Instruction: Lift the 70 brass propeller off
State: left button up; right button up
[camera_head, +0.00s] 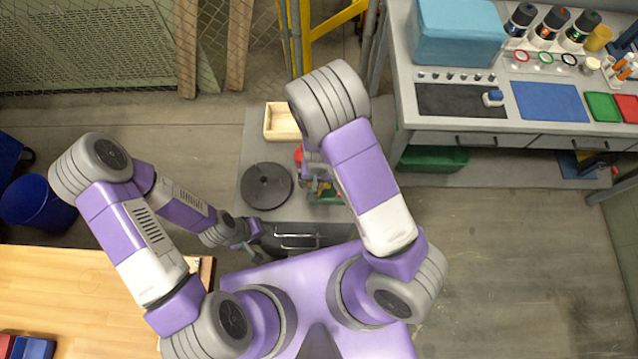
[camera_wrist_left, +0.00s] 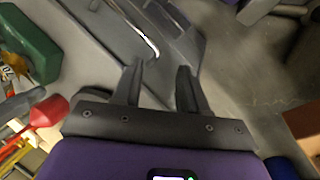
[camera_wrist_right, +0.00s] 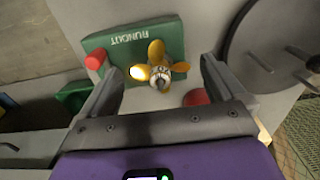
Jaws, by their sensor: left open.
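A brass propeller (camera_wrist_right: 158,68) sits on a hub in front of a green block marked RUNOUT (camera_wrist_right: 128,50) in the right wrist view. My right gripper (camera_wrist_right: 161,70) is open, its fingers on either side of the propeller, with gaps visible. In the head view my right arm hides most of this stand (camera_head: 325,192). In the left wrist view a white tag reading 70 (camera_wrist_left: 9,72) shows beside the green block at the left edge. My left gripper (camera_wrist_left: 160,75) is open and empty over a dark case with a metal handle (camera_wrist_left: 140,32); in the head view it is by the case (camera_head: 295,240).
A dark round disc (camera_head: 266,186) and a wooden box (camera_head: 281,122) stand left of my right arm. Red knobs (camera_wrist_right: 95,58) flank the propeller. A workbench (camera_head: 400,90) is at the back right, and a wooden table (camera_head: 90,285) at the front left.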

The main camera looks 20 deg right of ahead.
jog(key=c, duration=0.9)
jog(key=shift+r, duration=0.1)
jog(key=shift+c, duration=0.2)
notch_tip(320, 180, up, 9)
jog(key=p, duration=0.3)
jog(key=shift+f, duration=0.2)
jog(key=shift+r, duration=0.65)
jog(key=shift+w, duration=0.1)
